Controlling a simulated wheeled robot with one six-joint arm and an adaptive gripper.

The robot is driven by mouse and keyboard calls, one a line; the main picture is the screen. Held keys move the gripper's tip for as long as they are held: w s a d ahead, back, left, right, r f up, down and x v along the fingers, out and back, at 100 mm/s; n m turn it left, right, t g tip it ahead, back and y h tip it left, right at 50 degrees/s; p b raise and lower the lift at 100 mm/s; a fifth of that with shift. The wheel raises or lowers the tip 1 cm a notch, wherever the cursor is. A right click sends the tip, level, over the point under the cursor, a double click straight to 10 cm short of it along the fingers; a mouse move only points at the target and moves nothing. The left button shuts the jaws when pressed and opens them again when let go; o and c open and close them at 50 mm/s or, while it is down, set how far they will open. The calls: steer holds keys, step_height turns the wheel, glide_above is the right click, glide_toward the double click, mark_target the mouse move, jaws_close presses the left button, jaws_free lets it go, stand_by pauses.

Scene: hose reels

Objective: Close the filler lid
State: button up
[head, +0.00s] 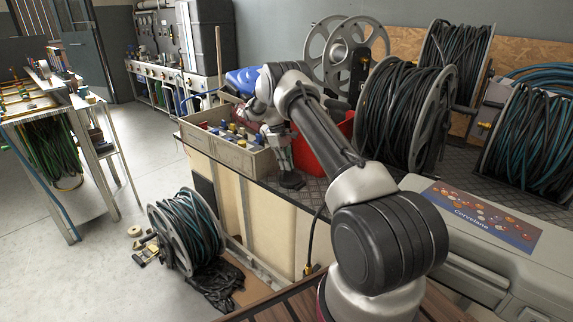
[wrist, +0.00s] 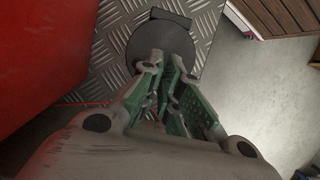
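A dark round disc with a short tab at its far edge lies flat on the metal tread plate in the wrist view (wrist: 143,38). It looks like the filler lid, but I cannot tell whether it is closed. It also shows in the head view (head: 291,181), small and dark, on the bench top. My gripper (wrist: 167,60) points down over the disc, its fingertips close together with a narrow gap between them. In the head view my gripper (head: 287,168) is just above the disc; contact is unclear. The fingers hide part of the disc. Nothing shows held between them.
A red bin (head: 309,155) stands close beside my gripper; its red wall (wrist: 40,60) fills the wrist view's left. A grey crate of fittings (head: 228,150) is to the left. A large reel of black hose (head: 400,115) stands to the right. The bench edge drops to open floor.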

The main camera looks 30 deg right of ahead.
steer(key=o, duration=1.1)
steer(key=v, duration=1.1)
steer(key=shift+w+a+r, duration=0.15)
steer(key=shift+w+a, duration=0.05)
steer(key=shift+c, duration=0.2)
steer(key=shift+d+r, duration=0.1)
steer(key=shift+r, duration=0.25)
